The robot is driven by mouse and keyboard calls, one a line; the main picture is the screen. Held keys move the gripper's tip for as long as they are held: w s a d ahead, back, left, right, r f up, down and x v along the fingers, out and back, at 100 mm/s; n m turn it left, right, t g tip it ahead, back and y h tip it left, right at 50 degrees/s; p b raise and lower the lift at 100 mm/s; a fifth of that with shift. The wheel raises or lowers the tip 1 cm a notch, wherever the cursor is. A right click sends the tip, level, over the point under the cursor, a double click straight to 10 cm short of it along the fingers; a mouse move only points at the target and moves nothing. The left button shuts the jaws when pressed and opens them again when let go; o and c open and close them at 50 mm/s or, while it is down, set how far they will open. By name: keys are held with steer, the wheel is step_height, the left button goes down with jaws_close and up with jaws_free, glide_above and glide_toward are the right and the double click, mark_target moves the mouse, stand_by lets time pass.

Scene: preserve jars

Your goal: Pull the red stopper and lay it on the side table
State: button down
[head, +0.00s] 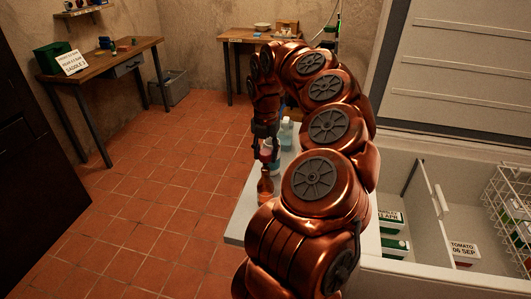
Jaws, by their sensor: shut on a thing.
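My gripper (264,136) points down over the pale side surface (241,222) in the middle of the view. Its fingers are shut on a small reddish thing (266,151), which appears to be the red stopper; it is small and partly hidden by the fingers. An amber-brown bottle (265,188) stands on the pale surface in front of it. A pale blue-green bottle (285,132) stands behind, close to my arm. Which bottle the stopper belongs to, and whether it touches one, I cannot tell. My arm hides much of this surface.
A wooden table (128,55) with a green box and a sign stands at the left back. Another wooden table (240,36) stands at the back wall. An open chest (410,170) with labelled boxes and a wire basket (508,200) is at right. Tiled floor (165,170) is clear.

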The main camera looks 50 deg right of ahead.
mark_target(266, 152)
steer(key=shift+r+p, duration=1.5)
steer(key=shift+r, duration=0.5)
steer(key=shift+s+a, duration=0.1)
